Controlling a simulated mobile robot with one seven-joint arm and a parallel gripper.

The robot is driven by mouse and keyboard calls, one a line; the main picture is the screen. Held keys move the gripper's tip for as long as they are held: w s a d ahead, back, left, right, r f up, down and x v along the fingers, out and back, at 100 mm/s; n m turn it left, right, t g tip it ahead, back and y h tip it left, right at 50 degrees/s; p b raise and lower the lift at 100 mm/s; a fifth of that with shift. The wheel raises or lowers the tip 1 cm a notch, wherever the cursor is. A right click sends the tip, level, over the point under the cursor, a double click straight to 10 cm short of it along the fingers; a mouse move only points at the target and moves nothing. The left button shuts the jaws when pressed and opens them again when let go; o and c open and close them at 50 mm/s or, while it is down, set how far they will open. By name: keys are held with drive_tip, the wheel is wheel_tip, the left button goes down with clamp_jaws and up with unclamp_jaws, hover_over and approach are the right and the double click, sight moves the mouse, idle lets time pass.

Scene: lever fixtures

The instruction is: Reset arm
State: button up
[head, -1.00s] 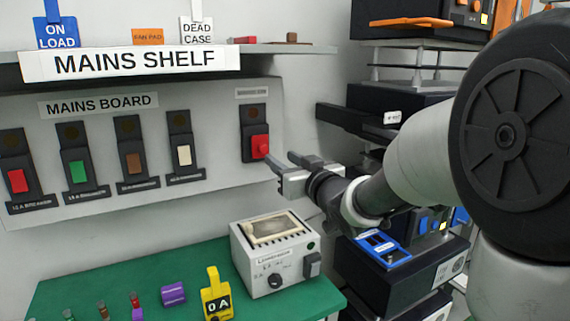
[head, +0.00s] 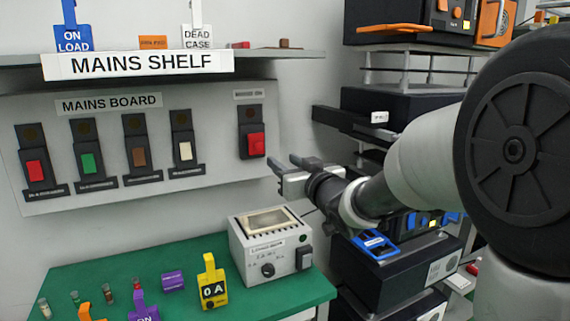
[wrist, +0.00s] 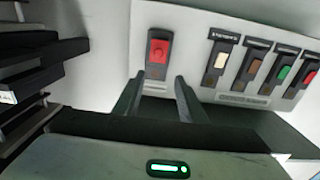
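My gripper (head: 292,172) is open and empty, in front of the mains board (head: 90,195), just right of and below the red-levered switch (head: 252,132) at the board's right end. In the wrist view the two fingers (wrist: 158,98) stand apart, pointing at the board, with the red switch (wrist: 158,52) ahead between and above their tips. No contact shows. The board also carries switches with red (head: 36,171), green (head: 89,163), brown (head: 139,157) and white (head: 186,151) levers. My arm is stretched out from the right.
The mains shelf (head: 280,54) juts out above the board. Black equipment racks (head: 385,110) stand at the right, behind my arm.

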drive_tip(key=shift+r, duration=0.1)
drive_tip(key=s+d+r+m+g+h+p, duration=0.1)
drive_tip(key=s+d+m+g+h+p, duration=0.1)
drive_tip(key=s+d+h+p, duration=0.45)
drive_tip(key=s+d+r+m+g+h+p, duration=0.1)
drive_tip(key=s+d+r+m+g, duration=0.15)
drive_tip(key=s, duration=0.65)
drive_tip(key=s+f+g+p, duration=0.2)
drive_tip(key=s+g, duration=0.1)
drive_tip(key=s, duration=0.7)
drive_tip(key=s+f+g+p, duration=0.2)
drive_tip(key=s+g, duration=0.1)
drive_tip(key=s, duration=0.6)
drive_tip(key=shift+s+d+f+y, duration=0.25)
drive_tip(key=shift+s+f+y, duration=0.1)
drive_tip(key=shift+s, duration=0.05)
drive_tip(key=shift+a+g, duration=0.1)
drive_tip(key=shift+g, duration=0.15)
